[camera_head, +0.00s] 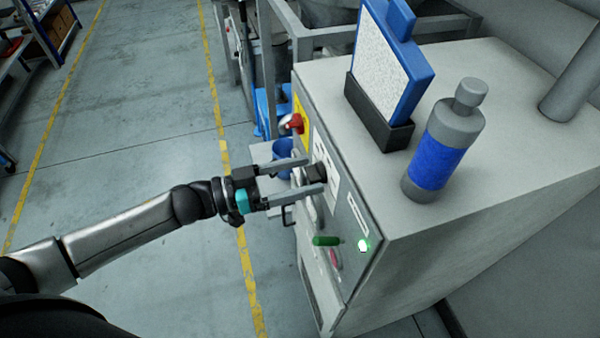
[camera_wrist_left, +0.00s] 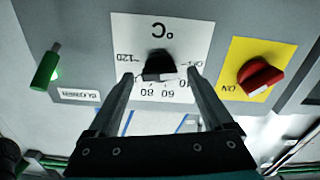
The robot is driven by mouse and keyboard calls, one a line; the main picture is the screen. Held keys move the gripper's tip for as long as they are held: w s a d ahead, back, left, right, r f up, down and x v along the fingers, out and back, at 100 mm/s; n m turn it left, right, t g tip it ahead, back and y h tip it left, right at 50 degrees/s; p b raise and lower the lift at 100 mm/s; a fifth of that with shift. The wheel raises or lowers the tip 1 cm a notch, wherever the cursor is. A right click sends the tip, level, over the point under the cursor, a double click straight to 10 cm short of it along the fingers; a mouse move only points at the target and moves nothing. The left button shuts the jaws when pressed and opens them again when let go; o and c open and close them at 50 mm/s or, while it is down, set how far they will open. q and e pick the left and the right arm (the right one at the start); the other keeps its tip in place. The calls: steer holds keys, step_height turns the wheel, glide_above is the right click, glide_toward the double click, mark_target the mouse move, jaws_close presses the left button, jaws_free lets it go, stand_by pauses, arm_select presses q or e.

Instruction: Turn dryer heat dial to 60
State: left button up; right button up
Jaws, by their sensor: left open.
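The dryer (camera_head: 430,180) is a grey cabinet with its control panel facing my left arm. The heat dial is a black knob (camera_wrist_left: 160,66) on a white scale plate (camera_wrist_left: 187,35), seen upside down in the left wrist view, with °C, 120, 80, 60 and OFF marks. In the head view the dial (camera_head: 316,173) sits between my fingertips. My left gripper (camera_head: 318,175) is open, its fingers on either side of the dial; contact cannot be told. The dial's exact setting is unclear. My right gripper is not in view.
A red switch (camera_wrist_left: 260,75) on a yellow plate and a green handle (camera_wrist_left: 46,66) flank the dial. Open floor (camera_head: 130,130) lies left.

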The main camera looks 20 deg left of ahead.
arm_select(q)
jaws_close()
stand_by(0.6)
steer(key=m, duration=0.3)
steer(key=shift+m, duration=0.4)
steer(key=m, duration=0.3)
steer(key=shift+s+m, duration=0.1)
steer(key=shift+m, duration=0.2)
steer(key=m, duration=0.3)
steer(key=shift+f+m, duration=0.1)
steer(key=shift+m, duration=0.3)
steer(key=shift+s+d+m+b, duration=0.1)
steer(key=shift+m+b, duration=0.6)
steer(key=shift+m, duration=1.5)
